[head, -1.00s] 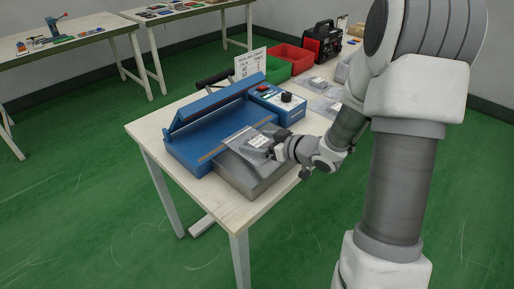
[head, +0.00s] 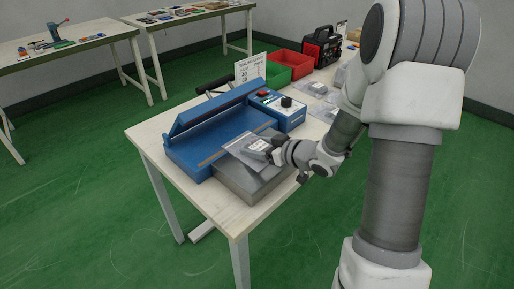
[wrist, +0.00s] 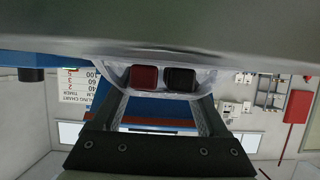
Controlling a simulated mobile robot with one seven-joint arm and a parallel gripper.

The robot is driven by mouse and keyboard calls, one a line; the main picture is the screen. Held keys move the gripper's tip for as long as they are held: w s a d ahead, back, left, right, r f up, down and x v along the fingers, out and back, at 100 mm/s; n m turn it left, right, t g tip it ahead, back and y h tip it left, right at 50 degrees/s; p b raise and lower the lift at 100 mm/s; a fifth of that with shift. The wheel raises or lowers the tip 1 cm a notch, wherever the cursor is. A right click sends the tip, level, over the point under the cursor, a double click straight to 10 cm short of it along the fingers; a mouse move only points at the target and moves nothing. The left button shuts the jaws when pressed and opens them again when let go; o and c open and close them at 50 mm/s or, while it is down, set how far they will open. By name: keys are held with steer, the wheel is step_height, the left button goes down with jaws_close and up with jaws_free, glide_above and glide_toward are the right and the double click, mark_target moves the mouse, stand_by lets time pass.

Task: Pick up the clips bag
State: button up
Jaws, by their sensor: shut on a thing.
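The clips bag (head: 240,152) is a clear plastic bag with a white label and dark contents. It lies over the front of the blue sealer, above its grey front shelf (head: 240,182); I cannot tell whether it touches the shelf. My gripper (head: 271,152) holds the bag by its right end. In the wrist view, my gripper (wrist: 160,100) has a finger at each side of the whitish clear bag (wrist: 115,78). A red and a black block-like shape show at the film there. The exact grip contact is hidden in the head view.
The blue sealer (head: 215,135) has a control box (head: 278,108) and a sealing chart (head: 252,69) behind it. Green (head: 278,77) and red (head: 292,63) bins stand farther back. More bags (head: 322,90) lie on the table's right side. The table's front-left corner (head: 148,132) is bare.

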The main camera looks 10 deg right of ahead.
mark_target(258, 146)
steer(key=shift+r, duration=0.55)
steer(key=r, duration=0.1)
steer(key=r+p, duration=0.2)
steer(key=shift+s+r, duration=0.25)
steer(key=shift+r, duration=0.15)
steer(key=s+r+b, duration=0.4)
steer(key=s+r, duration=0.2)
steer(key=s, duration=0.5)
